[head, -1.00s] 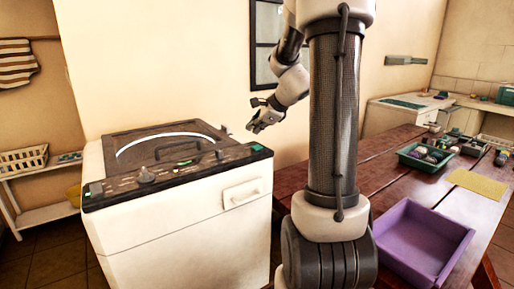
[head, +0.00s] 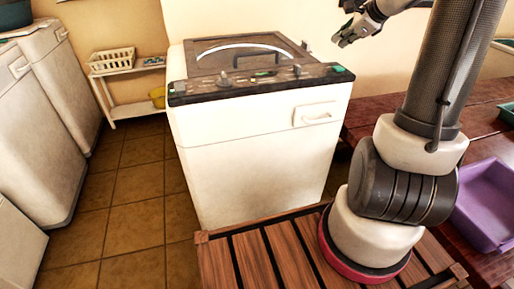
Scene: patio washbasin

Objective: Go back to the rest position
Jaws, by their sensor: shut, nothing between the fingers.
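My gripper (head: 348,36) shows at the top of the head view, to the right of and above the washing machine. It is shut and holds nothing. Most of my arm's upper part is cut off by the top edge of the picture.
A white washing machine (head: 262,150) with a dark top stands left of my arm. A purple bin (head: 487,207) sits on the dark red table (head: 492,98) at right. A shelf (head: 135,107) with a white basket (head: 112,61) stands behind. Tiled floor (head: 130,215) at left is clear.

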